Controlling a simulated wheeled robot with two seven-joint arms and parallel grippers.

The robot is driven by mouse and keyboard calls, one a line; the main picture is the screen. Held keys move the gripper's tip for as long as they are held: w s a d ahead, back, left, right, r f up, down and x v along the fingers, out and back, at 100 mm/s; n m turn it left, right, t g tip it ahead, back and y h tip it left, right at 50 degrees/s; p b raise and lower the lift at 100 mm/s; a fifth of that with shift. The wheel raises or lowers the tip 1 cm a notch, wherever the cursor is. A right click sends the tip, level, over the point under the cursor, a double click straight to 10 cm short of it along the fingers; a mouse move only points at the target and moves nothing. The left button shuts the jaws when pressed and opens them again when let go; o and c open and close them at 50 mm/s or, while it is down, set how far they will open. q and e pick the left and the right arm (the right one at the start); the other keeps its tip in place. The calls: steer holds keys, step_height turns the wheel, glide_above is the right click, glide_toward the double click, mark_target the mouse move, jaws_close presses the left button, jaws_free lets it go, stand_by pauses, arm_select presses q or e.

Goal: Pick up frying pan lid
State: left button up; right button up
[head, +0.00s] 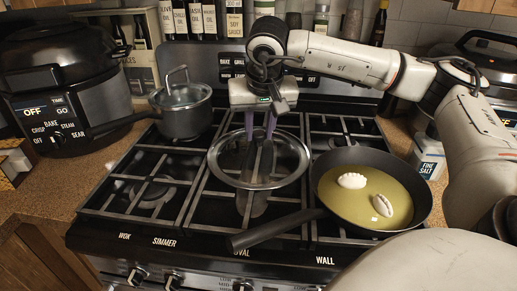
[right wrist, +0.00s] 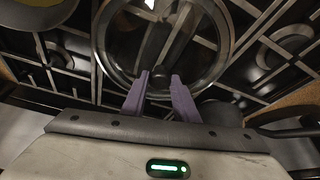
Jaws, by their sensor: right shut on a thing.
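The frying pan lid (head: 290,164) is a round, clear glass lid with a metal rim and a dark knob, over the middle of the stove. My right gripper (head: 260,138) comes down from above, its two purple fingers closed on the knob. In the right wrist view the fingers (right wrist: 160,88) stand on either side of the dark knob, with the lid (right wrist: 220,48) beyond them. I cannot tell whether the lid touches the grates. My left gripper is not in view.
A frying pan (head: 330,205) with yellowish oil and two pale pieces of food stands right of the lid, its handle pointing left. A lidded grey pot (head: 184,116) stands at the back left. Bottles (head: 209,20) line the back. A black cooker (head: 62,80) is at left.

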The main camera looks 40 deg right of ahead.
step_height(320, 180, up, 10)
stand_by(0.6)
stand_by(0.4)
